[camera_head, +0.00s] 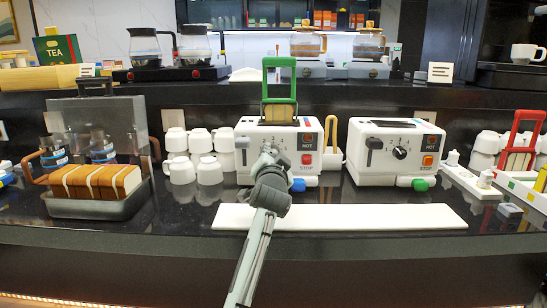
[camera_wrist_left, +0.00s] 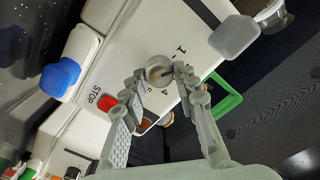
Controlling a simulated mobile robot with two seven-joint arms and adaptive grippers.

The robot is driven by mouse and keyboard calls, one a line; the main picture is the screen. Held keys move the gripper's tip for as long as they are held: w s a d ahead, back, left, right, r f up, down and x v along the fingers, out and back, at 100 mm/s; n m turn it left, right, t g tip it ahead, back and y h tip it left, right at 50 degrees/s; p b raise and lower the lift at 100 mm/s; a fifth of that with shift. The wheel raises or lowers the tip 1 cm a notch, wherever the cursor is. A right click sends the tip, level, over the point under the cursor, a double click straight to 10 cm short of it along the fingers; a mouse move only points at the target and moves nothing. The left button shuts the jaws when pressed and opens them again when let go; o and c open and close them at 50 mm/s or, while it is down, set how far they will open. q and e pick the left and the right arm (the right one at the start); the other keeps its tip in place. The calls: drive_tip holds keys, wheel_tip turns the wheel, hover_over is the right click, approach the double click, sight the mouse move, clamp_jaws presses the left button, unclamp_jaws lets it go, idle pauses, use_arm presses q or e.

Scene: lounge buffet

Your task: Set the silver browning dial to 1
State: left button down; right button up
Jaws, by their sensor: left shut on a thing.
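The silver browning dial (camera_wrist_left: 158,71) is a round metal knob on the white front of the left toaster (camera_head: 248,132). My left gripper (camera_wrist_left: 160,74) has its two fingertips on opposite sides of the dial, shut on it. In the wrist view the printed 1 and 4 show near the dial; its pointer direction cannot be read. In the head view my left gripper (camera_head: 270,160) covers the dial and part of the toaster's face. My right gripper is not in view.
A green rack (camera_head: 280,82) stands in the toaster's top. A second white toaster (camera_head: 382,168) with a black dial (camera_head: 400,152) is to the right. White cups (camera_head: 209,171) stand close on the left. A white board (camera_head: 400,217) lies in front.

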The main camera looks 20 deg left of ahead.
use_arm(q)
drive_tip(key=shift+n, duration=1.7)
drive_tip(key=c, duration=1.2)
unclamp_jaws()
wheel_tip(320, 180, up, 10)
drive_tip(key=shift+r, duration=0.1)
drive_tip(key=shift+s+f, duration=0.1)
drive_tip(key=shift+f, duration=0.1)
